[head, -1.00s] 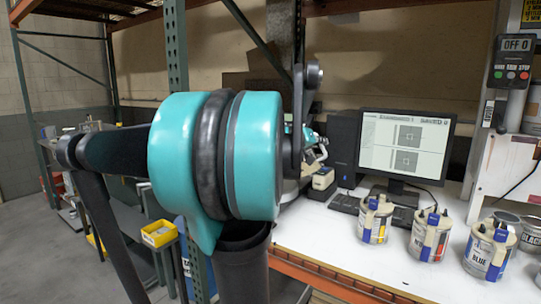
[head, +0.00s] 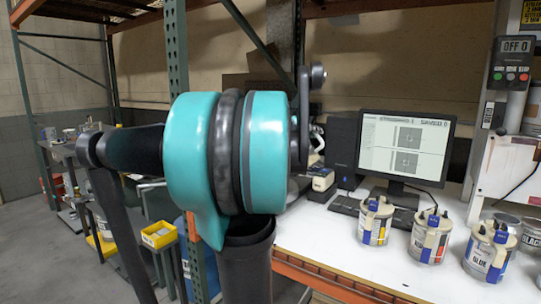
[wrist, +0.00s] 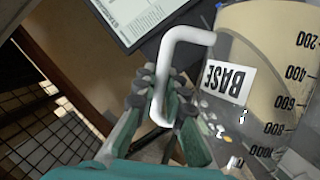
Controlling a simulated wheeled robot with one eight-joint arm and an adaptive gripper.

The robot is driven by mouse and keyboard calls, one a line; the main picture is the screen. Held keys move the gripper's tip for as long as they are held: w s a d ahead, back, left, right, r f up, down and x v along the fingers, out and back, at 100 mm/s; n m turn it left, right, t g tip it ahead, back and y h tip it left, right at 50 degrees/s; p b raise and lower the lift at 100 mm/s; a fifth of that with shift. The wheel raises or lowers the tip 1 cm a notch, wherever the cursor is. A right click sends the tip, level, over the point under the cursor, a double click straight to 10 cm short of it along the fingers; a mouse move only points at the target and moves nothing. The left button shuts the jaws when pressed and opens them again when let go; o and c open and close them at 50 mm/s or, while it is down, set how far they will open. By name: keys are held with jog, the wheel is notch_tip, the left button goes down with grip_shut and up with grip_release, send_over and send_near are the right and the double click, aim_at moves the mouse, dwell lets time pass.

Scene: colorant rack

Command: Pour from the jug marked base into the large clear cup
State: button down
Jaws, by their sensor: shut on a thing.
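The jug marked BASE (wrist: 255,40) fills the right of the wrist view. It has a white label, dark measuring marks and a cream-coloured region above a clearer one. The label's lettering appears upside down there. My gripper (wrist: 166,100) is shut on the jug's white handle (wrist: 187,35), with a finger on each side of it. In the head view my own arm covers most of the work area, so the jug cannot be made out there. I cannot pick out the large clear cup in either view.
A monitor (head: 402,147) and keyboard (head: 345,203) stand on the white bench (head: 320,245). Several colorant cans, one marked BLUE (head: 488,250), stand at the right. A control box (head: 510,62) reads OFF 0. A yellow bin (head: 158,235) sits at the left.

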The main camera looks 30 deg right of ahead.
jog(key=shift+w+a+r, duration=0.1)
jog(key=shift+w+r, duration=0.15)
jog(key=shift+r, duration=0.25)
jog(key=shift+w+a+r+n+g+h+b, duration=0.25)
jog(key=shift+n+b, duration=0.25)
jog(key=shift+b, duration=0.55)
jog(key=shift+w+r+n+g+h+b, duration=0.15)
jog(key=shift+w+n+b, duration=0.3)
jog(key=shift+b, duration=0.55)
dwell(1.5)
jog(key=shift+w+a+r+n+b, duration=0.1)
jog(key=shift+w+r+n+b, duration=0.25)
jog(key=shift+b, duration=1)
dwell(1.4)
jog(key=shift+r, duration=0.2)
dwell(1.0)
